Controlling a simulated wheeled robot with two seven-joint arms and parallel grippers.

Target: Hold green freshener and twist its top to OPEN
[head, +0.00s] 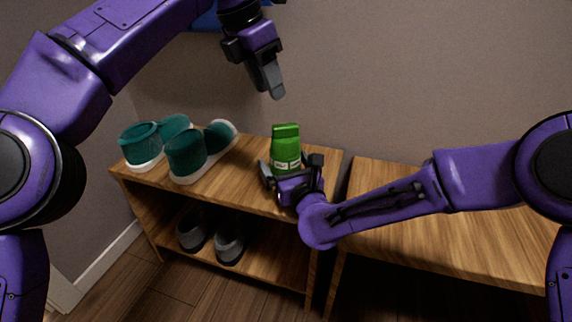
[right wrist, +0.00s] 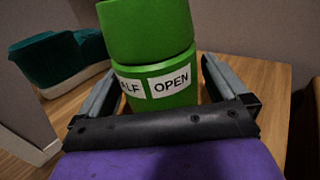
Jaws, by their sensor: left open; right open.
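The green freshener (head: 285,150) stands upright on the wooden shelf top. In the right wrist view the freshener (right wrist: 160,85) shows white labels reading "OPEN" and, partly cut off, "ALF", below its green top (right wrist: 148,28). My right gripper (head: 287,172) is open, with its fingers on either side of the freshener's lower body. In the right wrist view, my right gripper's fingers (right wrist: 160,88) show gaps beside the body. My left gripper (head: 274,92) hangs in the air above and slightly left of the freshener, pointing down. Its fingers overlap in view, and it is empty.
Teal shoes (head: 187,157) stand on the shelf top (head: 237,178) left of the freshener. Grey shoes (head: 229,243) sit on the lower shelf. A second wooden bench (head: 480,240) stands to the right, beyond a narrow gap. The wall (head: 400,80) is behind.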

